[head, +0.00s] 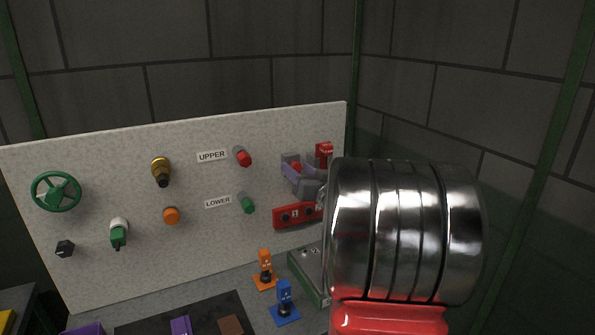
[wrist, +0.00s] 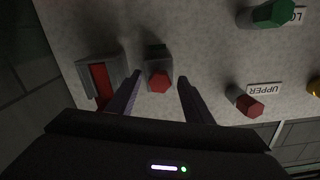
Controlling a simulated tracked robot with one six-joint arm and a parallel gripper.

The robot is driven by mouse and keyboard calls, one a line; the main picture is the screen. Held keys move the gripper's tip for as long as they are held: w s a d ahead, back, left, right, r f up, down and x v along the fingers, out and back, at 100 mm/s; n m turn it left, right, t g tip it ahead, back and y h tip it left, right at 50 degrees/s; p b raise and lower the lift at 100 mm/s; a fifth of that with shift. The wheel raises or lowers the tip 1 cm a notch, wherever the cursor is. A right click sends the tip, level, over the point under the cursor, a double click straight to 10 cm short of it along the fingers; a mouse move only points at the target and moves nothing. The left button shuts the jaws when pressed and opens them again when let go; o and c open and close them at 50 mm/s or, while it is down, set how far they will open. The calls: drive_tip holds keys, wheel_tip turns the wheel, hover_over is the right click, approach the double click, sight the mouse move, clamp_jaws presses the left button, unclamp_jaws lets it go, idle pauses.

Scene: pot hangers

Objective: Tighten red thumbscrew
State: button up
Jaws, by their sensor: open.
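A red knob (wrist: 159,82) on a small grey block stands out from the panel in the wrist view. My gripper (wrist: 160,79) is open, with one finger on each side of this knob and visible gaps between. In the head view the red knob (head: 297,167) shows between the grey-purple fingers of my gripper (head: 299,173). A second red knob (head: 243,156) sits right of the UPPER label, and it also shows in the wrist view (wrist: 251,106). I cannot tell from the shapes alone which red knob is the thumbscrew.
The speckled panel (head: 200,240) also bears a green knob (head: 246,202) by the LOWER label, a green wheel (head: 56,191) and a red fixture (head: 324,151) beside my gripper. Orange (head: 265,267) and blue (head: 284,300) pieces stand on the surface below. My arm hides the right side.

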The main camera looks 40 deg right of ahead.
sight(298, 169)
drive_tip(key=shift+s, duration=0.1)
drive_tip(key=shift+v, duration=2.4)
drive_tip(key=v, duration=1.4)
